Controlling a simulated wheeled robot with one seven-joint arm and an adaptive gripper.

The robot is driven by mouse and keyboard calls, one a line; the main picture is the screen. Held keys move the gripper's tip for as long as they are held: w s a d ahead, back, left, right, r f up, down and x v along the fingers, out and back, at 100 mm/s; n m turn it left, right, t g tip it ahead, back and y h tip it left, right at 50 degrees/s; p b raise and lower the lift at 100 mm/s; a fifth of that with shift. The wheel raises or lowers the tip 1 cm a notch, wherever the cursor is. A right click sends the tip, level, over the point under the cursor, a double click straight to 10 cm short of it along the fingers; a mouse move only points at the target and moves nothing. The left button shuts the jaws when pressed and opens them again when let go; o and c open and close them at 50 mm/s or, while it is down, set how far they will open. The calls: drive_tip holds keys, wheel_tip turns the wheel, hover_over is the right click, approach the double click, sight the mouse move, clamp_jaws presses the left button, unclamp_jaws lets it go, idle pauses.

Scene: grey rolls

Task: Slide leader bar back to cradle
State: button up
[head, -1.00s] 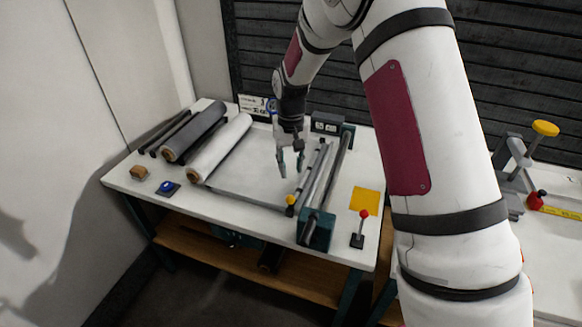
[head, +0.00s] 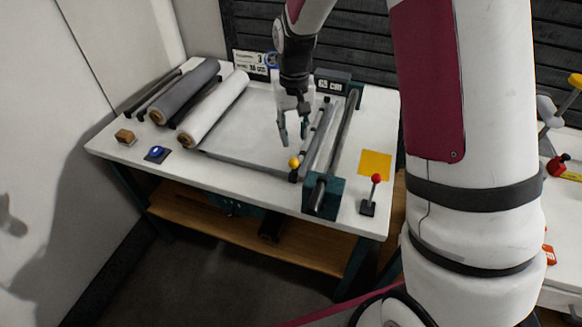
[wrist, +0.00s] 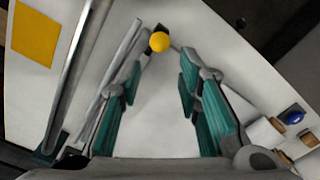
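A thin bar, which looks like the leader bar (head: 318,128), lies along the right end of the pale sheet on the bench, beside a thicker metal roller. A yellow knob (head: 293,163) stands near its front end. The knob also shows in the wrist view (wrist: 159,41), beyond the fingertips and between them in the picture. My gripper (head: 293,140) is above the sheet, just behind the knob. Its teal fingers (wrist: 160,78) are apart with nothing held between them. I cannot tell which part is the cradle.
A white roll (head: 214,108) and a grey roll (head: 186,90) lie at the left. A blue button (head: 157,153) and a brown block (head: 125,136) sit at the front left. A red-knobbed lever (head: 370,194) and yellow pad (head: 375,164) are at the right.

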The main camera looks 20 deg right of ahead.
sight(293, 169)
wheel_tip(293, 169, down, 14)
drive_tip(key=shift+s+r+p, duration=0.1)
drive_tip(key=shift+r+p, duration=0.05)
drive_tip(key=shift+p, duration=0.45)
clamp_jaws()
